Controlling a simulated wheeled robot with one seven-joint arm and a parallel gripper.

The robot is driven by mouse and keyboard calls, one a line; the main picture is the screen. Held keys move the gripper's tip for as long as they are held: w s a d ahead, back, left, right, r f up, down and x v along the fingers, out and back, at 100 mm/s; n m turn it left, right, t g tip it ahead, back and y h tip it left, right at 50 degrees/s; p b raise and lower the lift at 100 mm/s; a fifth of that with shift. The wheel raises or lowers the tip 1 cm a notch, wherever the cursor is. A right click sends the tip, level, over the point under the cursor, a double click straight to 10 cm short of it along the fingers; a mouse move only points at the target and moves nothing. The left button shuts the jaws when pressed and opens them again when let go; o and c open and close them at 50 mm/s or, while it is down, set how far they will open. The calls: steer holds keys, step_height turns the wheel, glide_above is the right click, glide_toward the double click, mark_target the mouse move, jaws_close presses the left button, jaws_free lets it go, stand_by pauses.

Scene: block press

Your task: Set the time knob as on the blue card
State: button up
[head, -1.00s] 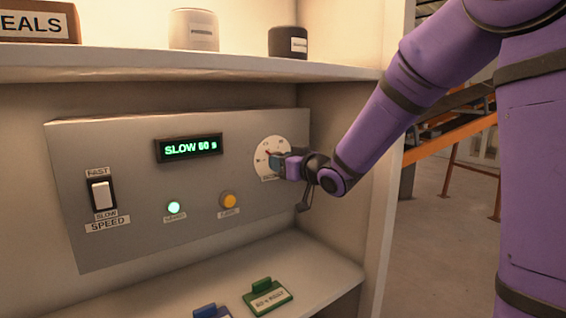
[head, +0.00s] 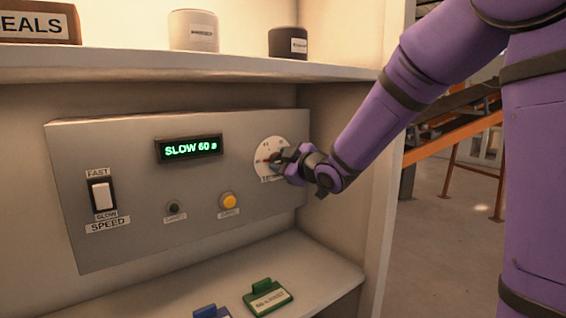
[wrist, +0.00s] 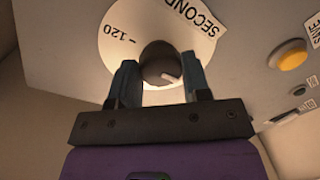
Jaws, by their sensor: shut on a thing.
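The time knob (wrist: 158,60) is dark with a pale pointer mark and sits on a white dial (wrist: 112,45) marked in seconds. In the head view the dial (head: 267,145) is at the right of the grey panel, and my gripper hides most of the knob. My gripper (wrist: 161,72) is shut on the knob, one finger on each side; it also shows in the head view (head: 280,160). The display (head: 190,148) reads SLOW 60 s. The blue card (head: 211,311) lies on the lower shelf, cut off by the bottom edge, its text not readable.
A green card (head: 268,298) lies beside the blue one. The panel (head: 130,150) also has a speed switch (head: 103,195), a dark lamp (head: 174,207) and a yellow button (head: 229,201). The upper shelf (head: 180,68) overhangs, and a cabinet wall (head: 385,140) stands right.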

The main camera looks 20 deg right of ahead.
stand_by(0.3)
steer(key=o, duration=0.9)
steer(key=v, duration=1)
steer(key=shift+s+d+f, duration=0.1)
steer(key=shift+s+d, duration=0.05)
steer(key=shift+s, duration=0.25)
steer(key=shift+d, duration=0.1)
